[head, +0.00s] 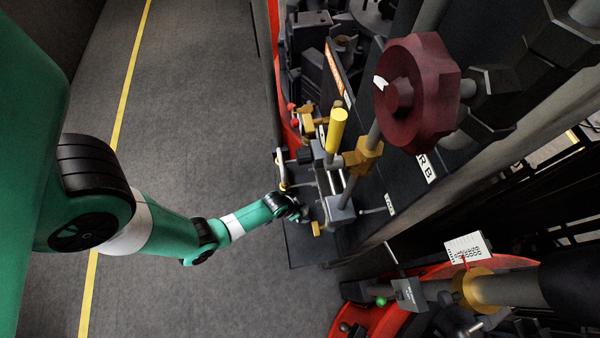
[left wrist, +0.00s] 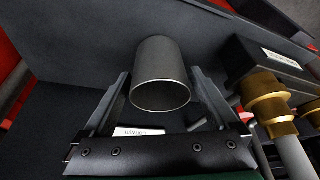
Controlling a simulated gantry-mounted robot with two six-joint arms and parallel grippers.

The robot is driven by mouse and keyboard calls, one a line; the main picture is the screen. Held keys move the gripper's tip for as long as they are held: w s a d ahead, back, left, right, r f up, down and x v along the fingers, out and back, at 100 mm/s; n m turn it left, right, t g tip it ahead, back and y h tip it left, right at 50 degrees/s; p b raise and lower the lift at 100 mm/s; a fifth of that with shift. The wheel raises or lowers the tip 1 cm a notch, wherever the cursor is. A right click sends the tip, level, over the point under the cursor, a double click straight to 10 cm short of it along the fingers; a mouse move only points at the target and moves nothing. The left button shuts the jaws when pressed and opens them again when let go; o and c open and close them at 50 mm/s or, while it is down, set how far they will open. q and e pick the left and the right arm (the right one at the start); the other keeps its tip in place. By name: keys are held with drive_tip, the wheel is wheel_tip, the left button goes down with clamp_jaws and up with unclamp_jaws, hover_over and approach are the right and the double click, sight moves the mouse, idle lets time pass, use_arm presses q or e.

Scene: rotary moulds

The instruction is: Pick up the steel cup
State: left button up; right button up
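The steel cup (left wrist: 160,62) is a plain grey cylinder in the middle of the left wrist view, its open rim facing the camera. The two fingers of my left gripper (left wrist: 161,80) stand apart, one on each side of it. Narrow gaps seem to show between the fingertips and the cup's wall, so I see no clear contact. In the head view my left gripper (head: 300,213) is at the dark platform beside the machine. I cannot pick out the cup there. My right gripper is not in view.
A dark platform (head: 303,248) carries fittings close around my left gripper. A yellow-handled lever (head: 337,130) rises just beyond it. Brass fittings (left wrist: 267,103) stand right of the cup in the left wrist view. The grey floor (head: 200,120) to the left is clear.

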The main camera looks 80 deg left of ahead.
use_arm(q)
drive_tip(key=c, duration=1.2)
drive_tip(key=shift+o, duration=0.2)
